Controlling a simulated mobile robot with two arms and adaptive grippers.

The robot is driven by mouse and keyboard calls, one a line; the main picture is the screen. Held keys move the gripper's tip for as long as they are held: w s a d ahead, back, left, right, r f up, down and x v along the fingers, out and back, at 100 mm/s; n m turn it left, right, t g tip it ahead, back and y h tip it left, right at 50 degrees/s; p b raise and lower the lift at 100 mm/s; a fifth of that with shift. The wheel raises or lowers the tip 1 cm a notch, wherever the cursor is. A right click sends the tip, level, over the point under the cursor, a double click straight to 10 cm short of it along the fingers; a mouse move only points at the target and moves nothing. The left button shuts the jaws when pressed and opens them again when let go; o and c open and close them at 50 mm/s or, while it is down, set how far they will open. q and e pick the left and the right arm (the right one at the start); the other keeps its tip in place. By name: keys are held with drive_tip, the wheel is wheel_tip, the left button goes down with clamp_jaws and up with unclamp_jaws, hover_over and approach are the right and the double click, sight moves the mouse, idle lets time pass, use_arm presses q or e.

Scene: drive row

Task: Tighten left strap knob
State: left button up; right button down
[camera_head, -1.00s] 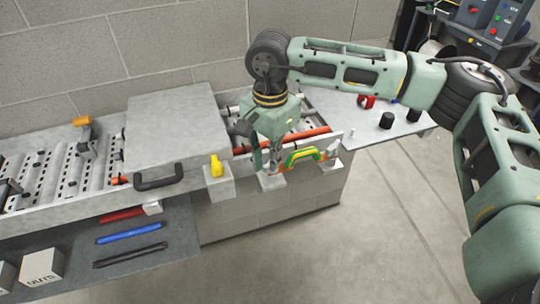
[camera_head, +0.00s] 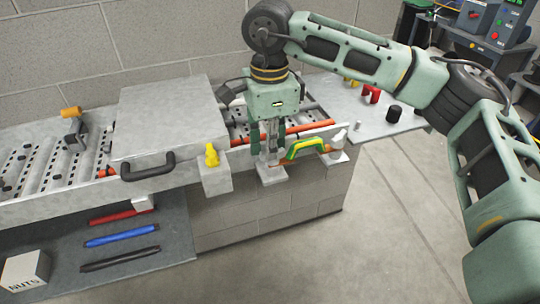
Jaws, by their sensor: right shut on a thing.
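My right gripper (camera_head: 268,155) points down at the front edge of the roller bench. It is shut on a small pale part above a grey block (camera_head: 273,178); the fingers mostly hide that part, so I cannot tell its shape. A yellow knob (camera_head: 212,156) stands upright on another grey block (camera_head: 215,182) to the left, apart from the gripper. A pale knob-like piece (camera_head: 339,139) stands on a block to the right. A green and yellow handle (camera_head: 305,149) lies between the gripper and that piece. My left gripper is not in view.
A grey slab cover (camera_head: 170,115) with a dark handle (camera_head: 148,166) lies over the rollers. A lower shelf (camera_head: 165,240) holds red, blue and black bars and a box marked NUTS (camera_head: 25,270). A side table (camera_head: 345,118) with small cylinders is at right. The floor at right is clear.

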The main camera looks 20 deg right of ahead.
drive_tip(key=m+b, duration=0.1)
drive_tip(key=m, duration=0.1)
drive_tip(key=m+b, duration=0.2)
drive_tip(key=shift+w+f+m, duration=0.1)
drive_tip(key=shift+w+m, duration=0.1)
drive_tip(key=shift+m, duration=0.1)
drive_tip(key=m+b, duration=0.2)
drive_tip(key=m, duration=0.2)
drive_tip(key=shift+w+d+m, duration=0.1)
drive_tip(key=shift+d+m, duration=0.05)
drive_tip(key=shift+m, duration=0.15)
drive_tip(key=shift+r, duration=0.2)
drive_tip(key=c, duration=1.8)
unclamp_jaws()
